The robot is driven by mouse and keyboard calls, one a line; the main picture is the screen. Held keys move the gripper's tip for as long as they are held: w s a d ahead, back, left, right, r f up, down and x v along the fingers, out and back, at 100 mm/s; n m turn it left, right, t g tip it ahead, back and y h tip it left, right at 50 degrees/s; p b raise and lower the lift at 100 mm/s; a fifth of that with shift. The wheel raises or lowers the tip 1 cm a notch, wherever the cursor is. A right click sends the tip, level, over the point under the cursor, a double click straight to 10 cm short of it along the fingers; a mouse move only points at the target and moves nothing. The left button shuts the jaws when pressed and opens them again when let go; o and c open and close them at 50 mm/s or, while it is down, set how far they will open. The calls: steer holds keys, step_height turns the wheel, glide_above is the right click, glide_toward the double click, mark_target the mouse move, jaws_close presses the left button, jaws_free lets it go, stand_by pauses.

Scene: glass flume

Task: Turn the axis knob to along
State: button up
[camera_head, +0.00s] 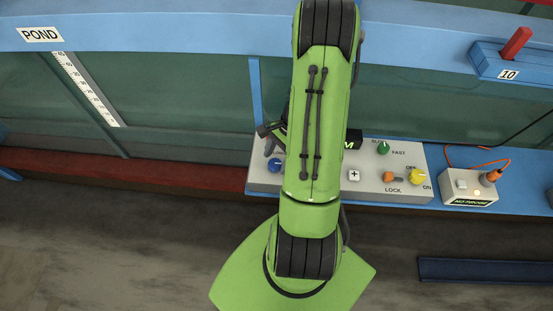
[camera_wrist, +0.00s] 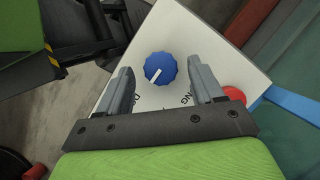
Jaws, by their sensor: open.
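A blue knob (camera_head: 275,165) sits at the left end of the light control panel (camera_head: 265,186). In the wrist view the blue knob (camera_wrist: 160,69) has a white pointer line aimed to the lower left. Printed labels by the knob are partly covered by my fingers, so I cannot read them in full. My gripper (camera_wrist: 161,66) is open, with one finger on either side of the knob in the wrist view. Whether the fingers touch it I cannot tell. In the head view my gripper (camera_head: 270,138) shows beside my arm, above the knob; my arm hides the panel's middle.
The panel also has a green knob (camera_head: 383,147), a yellow knob (camera_head: 417,176) and an orange lock switch (camera_head: 390,177). A red button (camera_wrist: 235,93) is close to my right finger. A small box with an orange cable (camera_head: 469,187) stands to the right. The glass flume rises behind.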

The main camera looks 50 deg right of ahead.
steer(key=shift+w+a+f, duration=0.1)
steer(key=shift+a+f, duration=0.1)
steer(key=shift+f, duration=0.3)
steer(key=c, duration=1.1)
steer(key=shift+o, duration=0.2)
